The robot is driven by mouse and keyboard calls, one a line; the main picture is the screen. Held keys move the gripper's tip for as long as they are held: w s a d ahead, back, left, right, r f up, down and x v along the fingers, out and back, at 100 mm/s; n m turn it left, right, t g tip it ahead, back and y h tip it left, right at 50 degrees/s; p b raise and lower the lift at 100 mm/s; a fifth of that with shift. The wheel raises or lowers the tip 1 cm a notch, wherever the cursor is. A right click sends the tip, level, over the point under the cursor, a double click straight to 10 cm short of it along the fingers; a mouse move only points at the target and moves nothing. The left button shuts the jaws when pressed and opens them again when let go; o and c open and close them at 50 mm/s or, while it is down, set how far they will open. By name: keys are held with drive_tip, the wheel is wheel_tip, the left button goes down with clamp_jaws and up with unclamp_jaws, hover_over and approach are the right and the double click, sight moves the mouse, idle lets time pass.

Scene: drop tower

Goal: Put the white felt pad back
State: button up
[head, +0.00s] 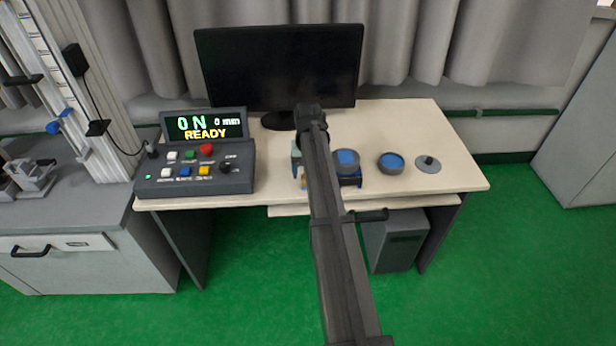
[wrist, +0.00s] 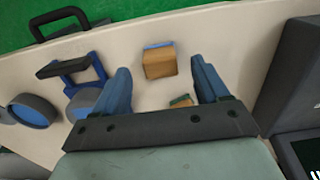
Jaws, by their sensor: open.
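I cannot make out a white felt pad in either view. My gripper (wrist: 161,64) is open above the desk, with its two blue-grey fingers apart and nothing held between them. Below the gap, a wooden block (wrist: 160,63) with a blue edge lies on the desk. A smaller piece with a green top (wrist: 181,100) shows between the fingers, partly hidden by the gripper. In the head view my arm covers much of this part of the desk.
A dark blue frame (wrist: 83,72) and round grey pieces with blue tops (head: 346,160) (head: 391,163) stand right of my arm in the head view. A grey knobbed disc (head: 427,164) lies farther right. A control box (head: 195,172) and monitor (head: 280,67) stand left and behind.

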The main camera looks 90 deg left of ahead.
wheel_tip(320, 180, up, 9)
drive_tip(key=shift+f, duration=0.2)
